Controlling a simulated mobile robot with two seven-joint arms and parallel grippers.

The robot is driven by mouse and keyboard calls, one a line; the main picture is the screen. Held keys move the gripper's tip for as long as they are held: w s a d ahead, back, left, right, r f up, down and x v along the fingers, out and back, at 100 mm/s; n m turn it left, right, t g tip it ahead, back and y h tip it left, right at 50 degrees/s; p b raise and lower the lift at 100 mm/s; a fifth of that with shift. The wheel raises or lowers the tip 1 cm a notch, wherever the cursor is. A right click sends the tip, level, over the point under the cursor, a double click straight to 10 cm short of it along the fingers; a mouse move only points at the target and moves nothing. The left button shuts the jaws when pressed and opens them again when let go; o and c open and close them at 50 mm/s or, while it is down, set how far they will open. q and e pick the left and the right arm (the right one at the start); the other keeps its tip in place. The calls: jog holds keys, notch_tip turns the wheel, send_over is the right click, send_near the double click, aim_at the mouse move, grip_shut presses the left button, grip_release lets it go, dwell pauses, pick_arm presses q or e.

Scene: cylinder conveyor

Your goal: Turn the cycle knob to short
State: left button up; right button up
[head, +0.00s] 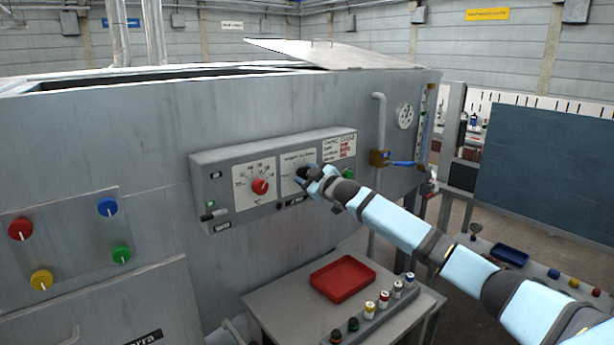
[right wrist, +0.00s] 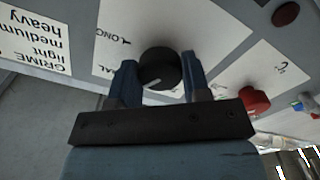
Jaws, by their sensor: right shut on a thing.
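The cycle knob (right wrist: 160,68) is black and round with a white mark. It sits on a white label plate on the grey control box (head: 215,160). My right gripper (right wrist: 156,82) has a finger on each side of the knob and is shut on it. The knob's white mark points to the lower left in the right wrist view, where the panel appears upside down. "LONG" and a partly covered word ending in "AL" are readable; I cannot read "short". In the head view my right gripper (head: 306,174) covers most of the knob. My left gripper is out of view.
A red dial knob (head: 260,187) sits left of the cycle knob. A grime card (head: 340,146) is at the box's upper right. Below stands a table with a red tray (head: 343,278) and several small bottles. A blue-handled valve (head: 402,164) is to the right.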

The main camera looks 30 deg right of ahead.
jog(key=shift+n+p, duration=2.8)
jog(key=shift+n, duration=2.8)
jog(key=o, duration=0.9)
jog(key=shift+s+d+b, duration=0.2)
jog(key=shift+s+b, duration=0.35)
jog(key=shift+s, duration=1.75)
jog(key=shift+s+d+b, duration=0.15)
jog(key=shift+s+b, duration=0.45)
jog(key=shift+s, duration=1.7)
jog(key=shift+s+d+b, duration=0.2)
jog(key=shift+s+b, duration=0.35)
jog(key=shift+s, duration=1.75)
